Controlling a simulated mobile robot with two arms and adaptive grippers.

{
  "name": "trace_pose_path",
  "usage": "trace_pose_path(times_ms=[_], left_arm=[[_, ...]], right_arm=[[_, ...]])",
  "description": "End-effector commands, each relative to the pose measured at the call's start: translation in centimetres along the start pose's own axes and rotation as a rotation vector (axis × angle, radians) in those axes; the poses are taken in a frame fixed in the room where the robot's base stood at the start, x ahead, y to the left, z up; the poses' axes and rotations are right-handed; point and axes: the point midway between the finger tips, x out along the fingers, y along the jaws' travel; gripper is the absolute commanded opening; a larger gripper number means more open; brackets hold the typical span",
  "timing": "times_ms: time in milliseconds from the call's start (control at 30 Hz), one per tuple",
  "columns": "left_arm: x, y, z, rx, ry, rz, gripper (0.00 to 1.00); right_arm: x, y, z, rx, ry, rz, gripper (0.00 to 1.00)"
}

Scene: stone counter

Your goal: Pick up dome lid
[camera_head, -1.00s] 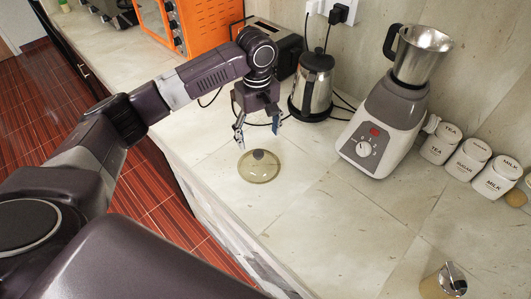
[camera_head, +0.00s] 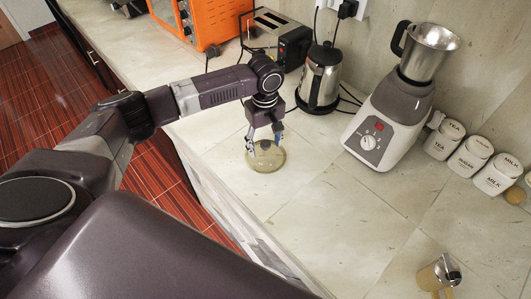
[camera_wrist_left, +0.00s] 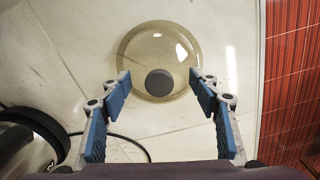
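The dome lid (camera_head: 267,160) is a round, see-through yellowish glass lid with a dark knob, lying on the stone counter. In the left wrist view the lid (camera_wrist_left: 146,52) shows whole, with its dark knob (camera_wrist_left: 159,83) near the middle. My left gripper (camera_head: 264,146) points down over the lid in the head view. In the left wrist view its blue-padded fingers (camera_wrist_left: 160,84) are spread wide, one on each side of the knob, with clear space between them and it. Whether the fingertips touch the glass cannot be told. My right gripper is not in view.
A steel kettle (camera_head: 321,80) and its cords stand behind the lid. A blender (camera_head: 388,120) stands to the right, with labelled canisters (camera_head: 468,157) beyond it. A toaster (camera_head: 278,40) and orange oven (camera_head: 215,20) are at the back.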

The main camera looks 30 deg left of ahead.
Motion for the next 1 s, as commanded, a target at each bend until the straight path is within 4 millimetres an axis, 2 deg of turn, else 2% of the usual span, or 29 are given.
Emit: trace_pose_path(times_ms=[33,267,767,833,900,1000], left_arm=[[0.0,0.0,0.0,0.0,0.0,0.0,0.48],[0.0,0.0,0.0,0.0,0.0,0.0,0.23],[-0.1,0.0,0.0,0.0,-0.001,-0.001,0.21],[-0.3,0.0,0.0,0.001,-0.001,-0.001,0.16],[-0.8,0.0,0.0,0.0,-0.001,0.001,0.03],[-1.9,0.1,0.0,0.0,0.0,0.002,0.0]], right_arm=[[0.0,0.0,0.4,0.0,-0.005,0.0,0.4],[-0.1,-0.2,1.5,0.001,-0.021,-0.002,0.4],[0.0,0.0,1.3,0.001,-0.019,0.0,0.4],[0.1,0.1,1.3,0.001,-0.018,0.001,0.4],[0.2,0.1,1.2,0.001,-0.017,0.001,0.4],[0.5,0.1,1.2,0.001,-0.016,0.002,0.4]])
